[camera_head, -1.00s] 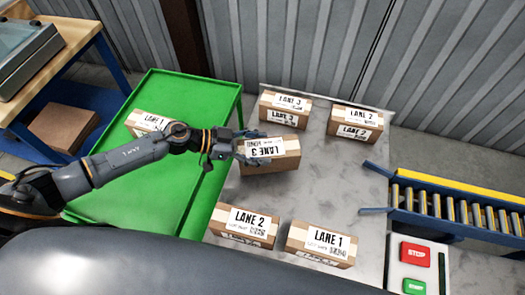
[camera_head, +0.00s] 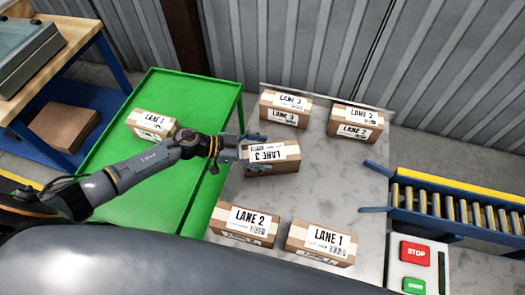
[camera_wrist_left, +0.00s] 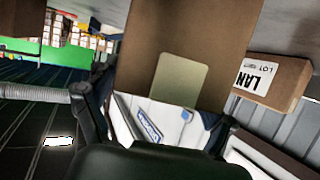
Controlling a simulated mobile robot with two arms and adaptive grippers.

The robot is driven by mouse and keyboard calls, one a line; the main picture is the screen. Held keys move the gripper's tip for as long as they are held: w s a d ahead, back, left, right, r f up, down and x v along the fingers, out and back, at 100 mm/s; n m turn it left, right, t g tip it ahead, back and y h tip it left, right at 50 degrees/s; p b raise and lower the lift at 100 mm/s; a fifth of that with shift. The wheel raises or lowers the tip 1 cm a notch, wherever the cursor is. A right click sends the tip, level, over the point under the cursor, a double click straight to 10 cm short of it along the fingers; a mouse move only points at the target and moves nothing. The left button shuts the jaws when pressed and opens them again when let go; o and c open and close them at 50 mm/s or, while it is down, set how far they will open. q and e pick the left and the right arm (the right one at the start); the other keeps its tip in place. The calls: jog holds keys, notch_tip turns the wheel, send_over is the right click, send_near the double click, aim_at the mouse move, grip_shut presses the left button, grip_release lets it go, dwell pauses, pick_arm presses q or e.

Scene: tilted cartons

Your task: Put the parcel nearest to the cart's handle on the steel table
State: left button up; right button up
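The steel table (camera_head: 312,190) bears several cartons. A brown LANE 3 parcel (camera_head: 284,164) lies near its left edge, label up. My left gripper (camera_head: 250,151) is open at this parcel's left end, its fingers spread; I cannot tell whether they touch it. In the left wrist view a brown carton face (camera_wrist_left: 210,50) fills the space in front of the spread fingers (camera_wrist_left: 155,125). The green cart (camera_head: 190,92) stands left of the table with one LANE 1 parcel (camera_head: 148,122) on it. I cannot clearly make out the cart's handle. My right gripper is not in view.
On the table, LANE 3 (camera_head: 285,107) and LANE 2 (camera_head: 355,121) cartons stand at the back. LANE 2 (camera_head: 244,223) and LANE 1 (camera_head: 320,241) cartons stand at the front. A roller conveyor (camera_head: 450,207) and a button box (camera_head: 415,265) are at the right. The table's right middle is clear.

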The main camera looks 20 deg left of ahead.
pick_arm(q)
jog(key=shift+r, duration=0.1)
jog(key=b+v, duration=0.2)
jog(key=v, duration=1)
jog(key=shift+r, duration=0.1)
